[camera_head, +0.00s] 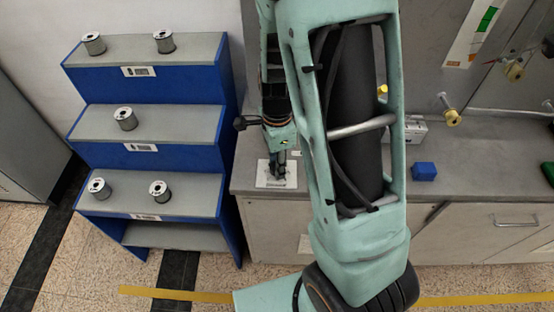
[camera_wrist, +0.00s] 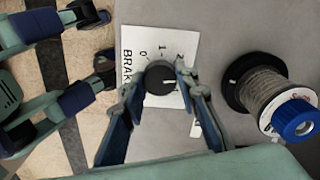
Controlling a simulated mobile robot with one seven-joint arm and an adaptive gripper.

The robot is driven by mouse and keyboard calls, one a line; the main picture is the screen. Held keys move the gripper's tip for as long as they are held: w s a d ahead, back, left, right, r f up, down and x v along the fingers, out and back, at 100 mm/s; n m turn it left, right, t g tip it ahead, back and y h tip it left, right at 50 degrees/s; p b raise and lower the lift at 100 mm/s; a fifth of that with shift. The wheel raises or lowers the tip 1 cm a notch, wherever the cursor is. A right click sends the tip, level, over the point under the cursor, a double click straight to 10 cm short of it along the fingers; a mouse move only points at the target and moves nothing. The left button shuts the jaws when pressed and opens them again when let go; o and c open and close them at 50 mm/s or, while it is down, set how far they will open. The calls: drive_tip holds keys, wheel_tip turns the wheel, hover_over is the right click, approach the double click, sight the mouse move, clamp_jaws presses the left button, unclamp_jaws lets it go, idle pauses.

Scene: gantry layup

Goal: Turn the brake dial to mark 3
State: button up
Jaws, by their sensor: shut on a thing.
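The brake dial (camera_wrist: 156,82) is a dark round knob on a white card (camera_wrist: 150,40) printed BRAKE, with marks 0, 1 and 2 readable. A short white line on the dial points towards the right in the wrist view. Mark 3 cannot be made out; my right finger covers part of the card there. My gripper (camera_wrist: 161,80) is shut on the dial, one finger on each side. In the head view my gripper (camera_head: 279,168) is low over the card (camera_head: 263,182) at the counter's left end, and the dial is mostly hidden.
A spool with a blue cap (camera_wrist: 295,118) stands right of the dial in the wrist view. A blue stepped rack (camera_head: 150,84) with several spools is left of the counter. A blue block (camera_head: 424,171) lies on the counter (camera_head: 460,165) to the right.

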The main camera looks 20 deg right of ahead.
drive_tip(key=shift+m+p, duration=0.4)
drive_tip(key=shift+m, duration=0.4)
drive_tip(key=o, duration=1.1)
drive_tip(key=shift+o, duration=0.2)
wheel_tip(320, 180, up, 12)
